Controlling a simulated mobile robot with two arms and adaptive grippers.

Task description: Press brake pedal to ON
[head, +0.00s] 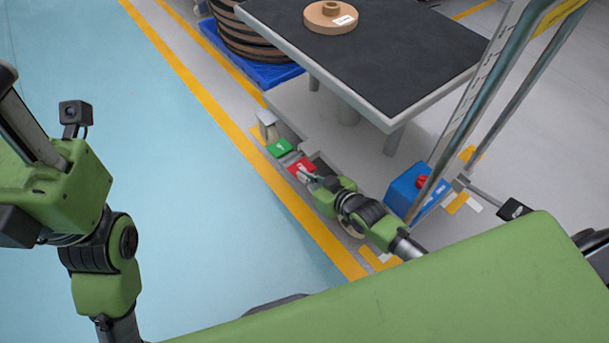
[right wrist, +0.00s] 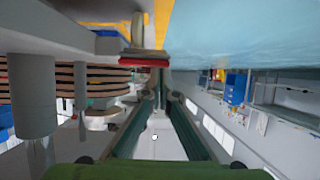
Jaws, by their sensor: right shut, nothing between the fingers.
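A red pedal (head: 302,166) with a white mark sits low on the floor unit under the table's near side. A green pedal (head: 280,147) is beside it, up and to the left. I cannot read their labels. My right gripper (head: 309,178) is shut and empty, its tip at the red pedal's lower right edge; I cannot tell if they touch. In the right wrist view the red pedal (right wrist: 140,58) shows edge-on just beyond the fingertips (right wrist: 155,80). My left gripper (head: 22,125) is partly cut off at the left edge, far from the pedals, its fingers unclear.
A dark-topped table (head: 385,60) holds a brown reel (head: 330,17). Stacked reels sit on a blue pallet (head: 270,74). A blue box with a red button (head: 408,190) and a metal frame (head: 470,100) stand right of my right arm. The blue-green floor (head: 190,200) at left is clear.

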